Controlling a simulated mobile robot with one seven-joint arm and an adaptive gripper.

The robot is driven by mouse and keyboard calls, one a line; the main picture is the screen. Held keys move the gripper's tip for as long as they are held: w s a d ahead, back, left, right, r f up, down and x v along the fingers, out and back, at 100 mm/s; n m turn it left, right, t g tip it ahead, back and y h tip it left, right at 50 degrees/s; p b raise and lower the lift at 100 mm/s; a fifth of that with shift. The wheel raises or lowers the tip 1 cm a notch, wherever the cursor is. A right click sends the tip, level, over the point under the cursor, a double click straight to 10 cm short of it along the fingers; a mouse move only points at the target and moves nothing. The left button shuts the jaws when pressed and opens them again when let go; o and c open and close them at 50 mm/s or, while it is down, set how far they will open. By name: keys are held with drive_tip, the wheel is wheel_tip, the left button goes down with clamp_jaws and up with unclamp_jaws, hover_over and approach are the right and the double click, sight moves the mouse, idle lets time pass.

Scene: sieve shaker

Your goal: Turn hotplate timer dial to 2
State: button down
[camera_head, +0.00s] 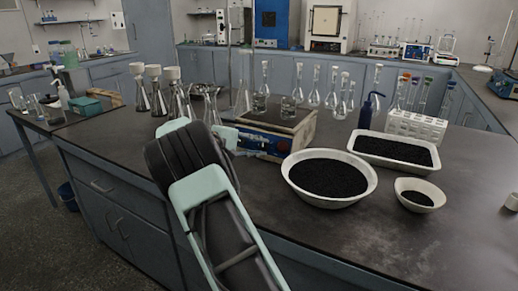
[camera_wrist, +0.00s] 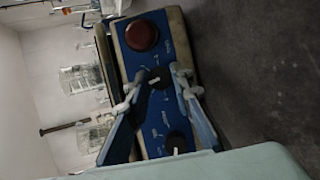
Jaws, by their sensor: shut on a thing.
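The hotplate (camera_head: 300,128) stands on the bench with a pale body and a blue front panel, which my arm partly hides. In the wrist view the blue panel (camera_wrist: 130,62) appears turned on its side. It carries a large dark red round knob or button (camera_wrist: 141,36), a dark middle dial (camera_wrist: 157,78) and another dark dial (camera_wrist: 176,143). My gripper (camera_wrist: 157,92) has its fingertips on either side of the middle dial, shut on it. My gripper also shows at the panel in the head view (camera_head: 236,140). The panel markings are too small to read.
Glass flasks (camera_head: 260,100) stand on the hotplate, with several more behind. A large white bowl (camera_head: 328,204) of black grains stands close to its right. A white tray (camera_head: 390,162), a small bowl (camera_head: 420,207) and a blue bottle (camera_head: 366,110) stand farther right.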

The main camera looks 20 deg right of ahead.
drive_tip(key=shift+m+y, duration=0.3)
drive_tip(key=shift+m, duration=0.5)
drive_tip(key=c, duration=1.7)
unclamp_jaws()
drive_tip(key=v, duration=1.2)
drive_tip(key=shift+r, duration=0.15)
